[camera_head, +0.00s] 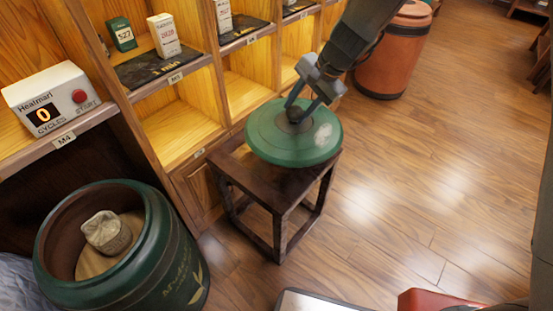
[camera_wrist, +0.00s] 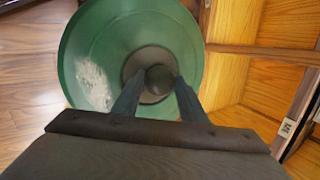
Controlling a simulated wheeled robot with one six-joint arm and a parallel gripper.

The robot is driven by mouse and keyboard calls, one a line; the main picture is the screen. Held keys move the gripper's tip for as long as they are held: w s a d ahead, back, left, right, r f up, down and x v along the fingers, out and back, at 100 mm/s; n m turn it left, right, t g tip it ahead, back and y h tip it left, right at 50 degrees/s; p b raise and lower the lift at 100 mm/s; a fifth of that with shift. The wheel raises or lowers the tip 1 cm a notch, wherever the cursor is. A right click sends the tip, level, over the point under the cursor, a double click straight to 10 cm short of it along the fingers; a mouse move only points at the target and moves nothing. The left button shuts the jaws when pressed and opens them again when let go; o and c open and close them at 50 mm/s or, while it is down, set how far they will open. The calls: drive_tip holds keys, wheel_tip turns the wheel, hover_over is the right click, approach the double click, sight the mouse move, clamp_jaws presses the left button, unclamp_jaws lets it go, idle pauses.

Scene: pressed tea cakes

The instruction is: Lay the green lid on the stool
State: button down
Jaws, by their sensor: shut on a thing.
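The green lid (camera_head: 270,141) is round with a dark knob at its centre and a pale worn patch. It is over the dark wooden stool (camera_head: 243,177) in the head view; I cannot tell whether it touches the stool top. My gripper (camera_head: 295,112) is shut on the lid's knob from above. In the wrist view the lid (camera_wrist: 85,50) fills the upper middle, and my gripper's fingers (camera_wrist: 158,82) are on either side of the knob.
Wooden shelves (camera_head: 178,124) with small boxes and a counter device (camera_head: 50,98) run behind. An orange-brown barrel (camera_head: 393,60) stands at the back.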

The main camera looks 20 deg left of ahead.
sight(278, 131)
drive_tip(key=shift+m, duration=0.4)
drive_tip(key=a, duration=0.1)
drive_tip(key=a+b, duration=0.1)
drive_tip(key=a, duration=0.3)
drive_tip(key=shift+s+a+r, duration=0.1)
drive_tip(key=shift+s+r, duration=0.15)
drive_tip(key=shift+a+f+b, duration=0.15)
drive_tip(key=shift+f+b, duration=0.05)
drive_tip(key=shift+b, duration=0.15)
wheel_tip(278, 131, down, 10)
drive_tip(key=b, duration=0.3)
drive_tip(key=shift+r, duration=0.25)
drive_tip(key=c, duration=1.1)
unclamp_jaws()
drive_tip(key=shift+s, duration=0.1)
drive_tip(key=p+v, duration=0.3)
drive_tip(key=v, duration=0.9)
drive_tip(key=shift+s+a+r, duration=0.1)
drive_tip(key=shift+s, duration=0.05)
